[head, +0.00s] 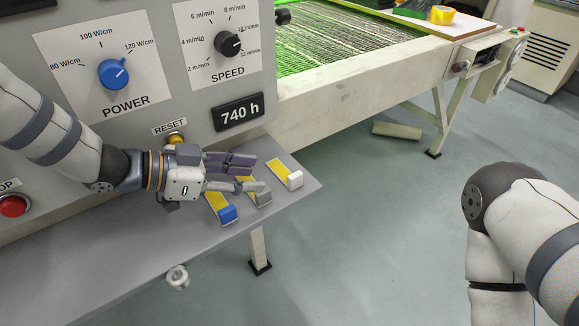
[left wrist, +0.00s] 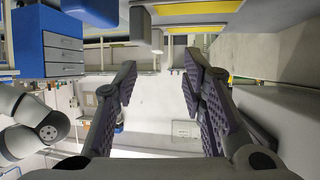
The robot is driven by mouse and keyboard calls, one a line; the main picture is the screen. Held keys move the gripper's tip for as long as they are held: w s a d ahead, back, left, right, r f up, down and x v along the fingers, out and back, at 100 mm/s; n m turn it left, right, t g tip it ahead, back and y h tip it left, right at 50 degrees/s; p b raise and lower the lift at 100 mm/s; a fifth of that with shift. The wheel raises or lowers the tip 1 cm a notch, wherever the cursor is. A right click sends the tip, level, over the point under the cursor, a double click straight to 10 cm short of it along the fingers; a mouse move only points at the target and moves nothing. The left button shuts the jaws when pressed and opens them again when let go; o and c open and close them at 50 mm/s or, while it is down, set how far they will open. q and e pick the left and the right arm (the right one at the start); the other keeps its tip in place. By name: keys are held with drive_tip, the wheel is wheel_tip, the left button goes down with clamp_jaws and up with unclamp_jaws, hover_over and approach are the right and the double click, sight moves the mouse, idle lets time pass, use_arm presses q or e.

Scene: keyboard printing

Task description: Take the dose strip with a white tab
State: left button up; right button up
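Three yellow dose strips lie side by side on the grey ledge. The strip with the white tab (head: 283,173) is farthest right in the head view, its tab toward the ledge's outer edge. The strip with the grey tab (head: 262,196) is in the middle, partly hidden by my gripper. The strip with the blue tab (head: 220,208) is at the left. My left gripper (head: 258,174) is open and empty, its fingers pointing right, just left of the white-tabbed strip. The left wrist view shows the fingers (left wrist: 160,70) apart, with two yellow strips (left wrist: 198,29) at the top. My right gripper is out of view.
The control panel rises behind the ledge (head: 140,262), with a blue power knob (head: 113,74), black speed knob (head: 229,44), yellow reset button (head: 176,139) and red button (head: 12,205). The conveyor (head: 350,88) stands behind right. Open floor lies right of the ledge.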

sight(288, 177)
use_arm(q)
drive_tip(key=x, duration=0.8)
drive_tip(key=shift+d+b, duration=0.35)
drive_tip(key=shift+d, duration=0.15)
clamp_jaws()
